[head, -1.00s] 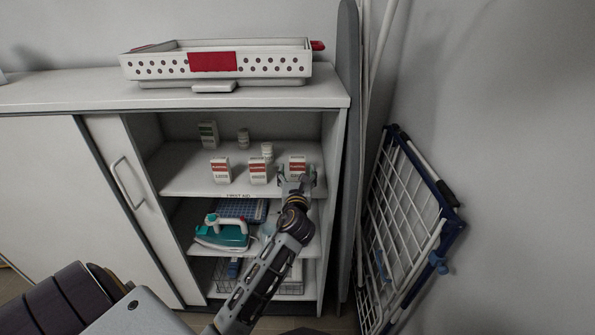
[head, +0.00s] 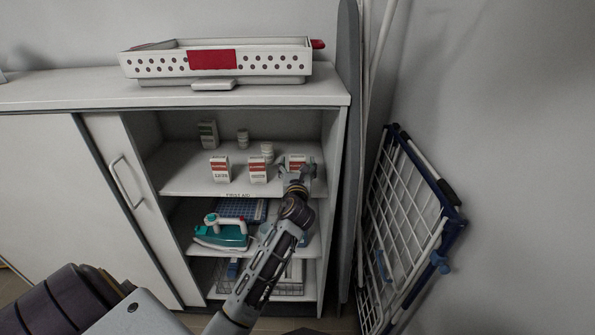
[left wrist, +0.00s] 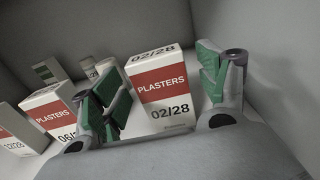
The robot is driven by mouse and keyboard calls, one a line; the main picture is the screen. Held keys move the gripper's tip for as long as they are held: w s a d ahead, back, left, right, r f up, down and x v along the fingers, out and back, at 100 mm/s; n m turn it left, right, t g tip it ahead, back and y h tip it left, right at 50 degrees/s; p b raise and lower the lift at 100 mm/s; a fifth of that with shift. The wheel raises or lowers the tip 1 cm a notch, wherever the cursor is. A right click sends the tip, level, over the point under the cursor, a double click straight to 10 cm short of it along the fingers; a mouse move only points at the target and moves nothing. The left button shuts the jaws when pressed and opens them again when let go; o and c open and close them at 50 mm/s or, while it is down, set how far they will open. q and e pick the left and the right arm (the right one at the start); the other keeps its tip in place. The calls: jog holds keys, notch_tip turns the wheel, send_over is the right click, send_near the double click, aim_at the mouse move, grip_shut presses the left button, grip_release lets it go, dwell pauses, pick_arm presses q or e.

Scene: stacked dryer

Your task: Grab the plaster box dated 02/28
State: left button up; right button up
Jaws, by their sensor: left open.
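The plaster box dated 02/28 (left wrist: 161,95) is white with a red band and stands upright on the shelf in the left wrist view. In the head view it is the rightmost box (head: 296,160), partly hidden behind my gripper. My left gripper (head: 294,172) is open; in the left wrist view its green-padded fingers (left wrist: 163,95) are on either side of the box, with a gap on the right. The plaster box dated 06/ (left wrist: 49,113), rest of its date hidden, stands just left of the left finger. Another box, dated 12/28 (left wrist: 14,132), stands farther left. My right gripper is not visible.
The shelf (head: 190,184) has a first aid label on its front edge. Small bottles (head: 243,138) and a green-white box (head: 208,134) stand behind. The cabinet's side wall (head: 334,150) is close on the right. An iron (head: 222,233) sits on the shelf below.

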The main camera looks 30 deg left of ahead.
pick_arm(q)
jog(key=shift+x, duration=0.85)
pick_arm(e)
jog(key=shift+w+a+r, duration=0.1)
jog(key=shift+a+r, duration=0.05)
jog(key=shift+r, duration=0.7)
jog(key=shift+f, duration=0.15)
pick_arm(q)
jog(key=c, duration=1.1)
